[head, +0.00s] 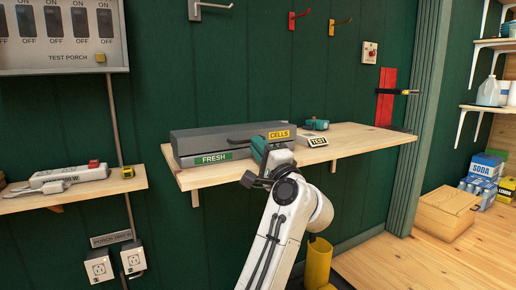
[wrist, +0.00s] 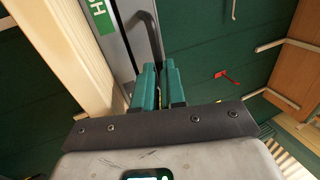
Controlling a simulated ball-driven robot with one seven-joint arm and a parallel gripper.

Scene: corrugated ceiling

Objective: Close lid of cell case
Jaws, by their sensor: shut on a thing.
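The grey cell case (head: 215,143) lies along the left part of the wooden shelf, with a green FRESH label on its front and a yellow CELLS tag at its right. Its lid looks low over the base; I cannot tell whether a gap remains. My gripper (head: 262,150) is at the case's front right, and my arm hides that part. In the wrist view my gripper's green fingers (wrist: 159,68) are close together at the end of the dark handle (wrist: 146,28) on the case (wrist: 118,45). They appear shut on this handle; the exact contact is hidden.
The shelf (head: 350,142) also holds a TEST sign (head: 318,141) and a green tool (head: 316,125) right of the case. A lower left shelf (head: 75,188) holds a power strip (head: 68,176). A yellow post (head: 318,262) stands below. Hooks hang above on the green wall.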

